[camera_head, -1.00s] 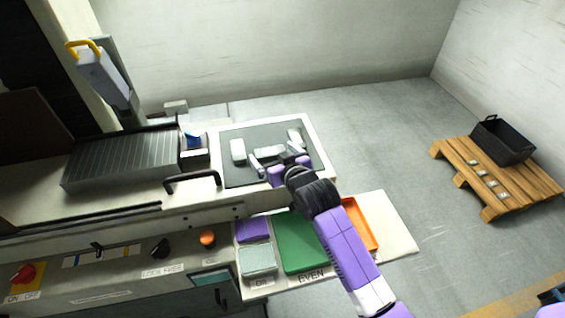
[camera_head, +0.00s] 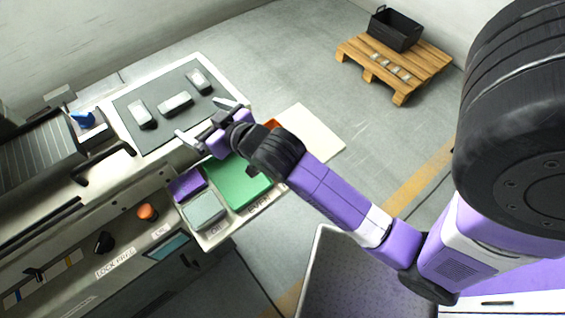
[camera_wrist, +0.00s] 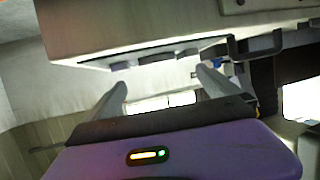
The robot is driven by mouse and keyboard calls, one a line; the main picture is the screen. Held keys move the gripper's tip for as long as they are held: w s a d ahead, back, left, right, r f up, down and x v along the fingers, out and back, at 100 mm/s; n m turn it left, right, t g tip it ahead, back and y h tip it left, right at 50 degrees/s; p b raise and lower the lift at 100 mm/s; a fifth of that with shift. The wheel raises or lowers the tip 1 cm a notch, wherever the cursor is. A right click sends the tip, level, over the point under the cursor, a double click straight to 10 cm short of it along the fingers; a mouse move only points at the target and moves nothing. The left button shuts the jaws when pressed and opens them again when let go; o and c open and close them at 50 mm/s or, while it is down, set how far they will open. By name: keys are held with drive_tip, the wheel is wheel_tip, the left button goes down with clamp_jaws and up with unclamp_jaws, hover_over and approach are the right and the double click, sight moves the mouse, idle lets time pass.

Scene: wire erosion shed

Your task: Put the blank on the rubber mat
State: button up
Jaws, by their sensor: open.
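Three light grey metal blanks lie apart on a dark grey mat (camera_head: 160,130): a left one (camera_head: 143,114), a middle one (camera_head: 174,103) and a right one (camera_head: 199,81). I take this mat for the rubber mat; it lies on a pale table. My gripper (camera_head: 210,119) is open and empty, near the table's front edge and clear of the blanks. In the wrist view its fingers (camera_wrist: 160,88) are spread with nothing gripped between them; dark block shapes (camera_wrist: 155,58) show beyond.
A green pad (camera_head: 237,184), a purple block (camera_head: 187,184) and a grey pad (camera_head: 204,210) sit on a lower pale board. A black crate (camera_head: 394,30) stands on a wooden pallet (camera_head: 408,62); the floor between is clear.

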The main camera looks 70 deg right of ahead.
drive_tip(key=s+a+f+n+t+y, duration=0.1)
drive_tip(key=s+a+f+n+y, duration=0.2)
drive_tip(key=s+a, duration=0.9)
drive_tip(key=s+a+r+y, duration=0.1)
drive_tip(key=s+a+r, duration=0.1)
drive_tip(key=s, duration=0.5)
drive_tip(key=s+a+r+n+y, duration=0.1)
drive_tip(key=s+a+r, duration=0.1)
drive_tip(key=s, duration=0.5)
drive_tip(key=shift+s+a+r+t, duration=0.2)
drive_tip(key=shift+a+r+t, duration=0.2)
drive_tip(key=shift+r, duration=0.45)
